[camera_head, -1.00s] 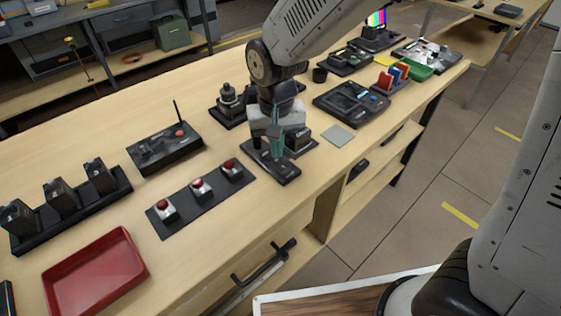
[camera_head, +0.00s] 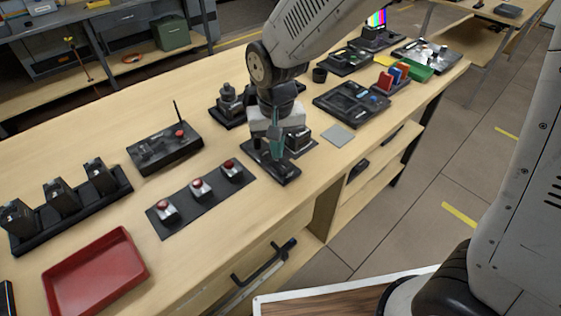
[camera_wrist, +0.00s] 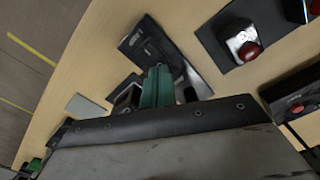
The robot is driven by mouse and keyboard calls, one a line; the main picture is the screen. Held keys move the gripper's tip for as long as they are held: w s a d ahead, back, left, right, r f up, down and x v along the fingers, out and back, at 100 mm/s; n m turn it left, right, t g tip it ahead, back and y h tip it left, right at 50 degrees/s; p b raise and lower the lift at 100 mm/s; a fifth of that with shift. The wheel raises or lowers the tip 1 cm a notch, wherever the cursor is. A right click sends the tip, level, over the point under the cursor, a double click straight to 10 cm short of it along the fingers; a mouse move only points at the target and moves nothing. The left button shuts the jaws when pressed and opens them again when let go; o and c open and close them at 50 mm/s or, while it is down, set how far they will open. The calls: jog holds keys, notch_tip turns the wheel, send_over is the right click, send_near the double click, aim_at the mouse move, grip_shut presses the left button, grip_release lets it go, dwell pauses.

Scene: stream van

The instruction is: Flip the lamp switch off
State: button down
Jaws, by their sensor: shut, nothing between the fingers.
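A black switch plate (camera_head: 286,176) lies on the wooden workbench, partly hidden under my gripper (camera_head: 275,157). I take it for the lamp switch; its label is too small to read. In the wrist view the same plate (camera_wrist: 147,40) shows a raised dark block with pale markings. My gripper's green fingers (camera_wrist: 157,86) are shut and empty, over the near part of the plate. The fingertips hide part of the plate, so I cannot tell whether they touch it or how the switch is set. No lamp can be made out.
A strip with several red buttons (camera_head: 188,206) lies left of the plate. A black box with a red button and antenna (camera_head: 160,150) stands behind it. A small dark device (camera_head: 300,139) stands close behind my gripper. A grey square (camera_head: 338,135) lies to the right. A red tray (camera_head: 93,275) sits front left.

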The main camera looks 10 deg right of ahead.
jog(key=shift+f, duration=0.7)
dwell(0.3)
jog(key=shift+r, duration=3.5)
jog(key=s+d+r, duration=0.4)
jog(key=s+d, duration=0.5)
jog(key=d, duration=0.1)
jog(key=s+d+r+t, duration=0.1)
jog(key=s+d+r, duration=0.4)
jog(key=s+d, duration=0.5)
jog(key=shift+s+d+r+m, duration=0.25)
jog(key=shift+d+r+m, duration=0.05)
jog(key=shift+d+m, duration=0.1)
